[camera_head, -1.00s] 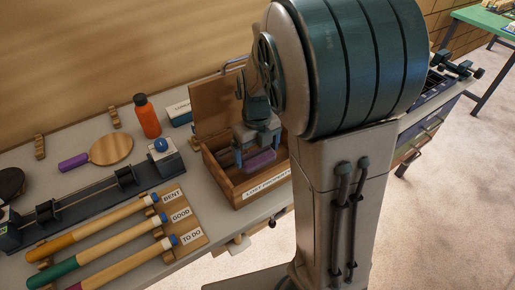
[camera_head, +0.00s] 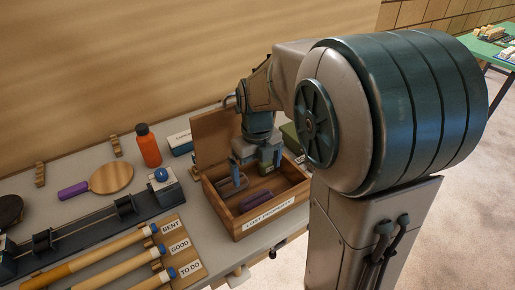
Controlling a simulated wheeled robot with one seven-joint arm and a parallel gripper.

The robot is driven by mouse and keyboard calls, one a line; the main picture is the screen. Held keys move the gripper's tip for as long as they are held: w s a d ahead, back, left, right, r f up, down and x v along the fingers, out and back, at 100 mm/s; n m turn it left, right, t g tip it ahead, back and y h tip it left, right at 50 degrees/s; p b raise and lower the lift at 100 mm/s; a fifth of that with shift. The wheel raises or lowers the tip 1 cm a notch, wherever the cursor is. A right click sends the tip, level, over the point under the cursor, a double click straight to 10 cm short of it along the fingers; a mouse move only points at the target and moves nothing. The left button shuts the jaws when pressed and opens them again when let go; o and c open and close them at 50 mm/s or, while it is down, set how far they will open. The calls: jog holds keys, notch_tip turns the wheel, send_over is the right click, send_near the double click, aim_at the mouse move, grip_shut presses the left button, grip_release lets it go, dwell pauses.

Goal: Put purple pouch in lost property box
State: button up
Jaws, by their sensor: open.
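The lost property box (camera_head: 238,221) is a wooden box with its lid raised at the back and a label on its front edge. The purple pouch (camera_head: 256,200) lies inside the box, near the front wall. My gripper (camera_head: 256,169) is above the back part of the box, with its fingers apart and clear of the pouch. Something thin and pale inside the box, behind the left finger, is too small to tell.
An orange bottle (camera_head: 149,147), a paddle with a purple handle (camera_head: 110,178) and a long dark rail jig (camera_head: 90,222) are left of the box. Several cues lie on a labelled rack (camera_head: 189,262) at the front. My arm hides the bench to the right.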

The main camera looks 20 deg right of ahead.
notch_tip(320, 180, up, 7)
jog(key=s+f+n+t, duration=0.1)
jog(key=s+n, duration=0.6)
jog(key=n, duration=0.9)
jog(key=s+d+f+n+t, duration=0.1)
jog(key=s+n, duration=0.6)
jog(key=n, duration=0.9)
jog(key=shift+d+f+n+t, duration=0.3)
jog(key=shift+f+t, duration=0.1)
jog(key=shift+t, duration=0.2)
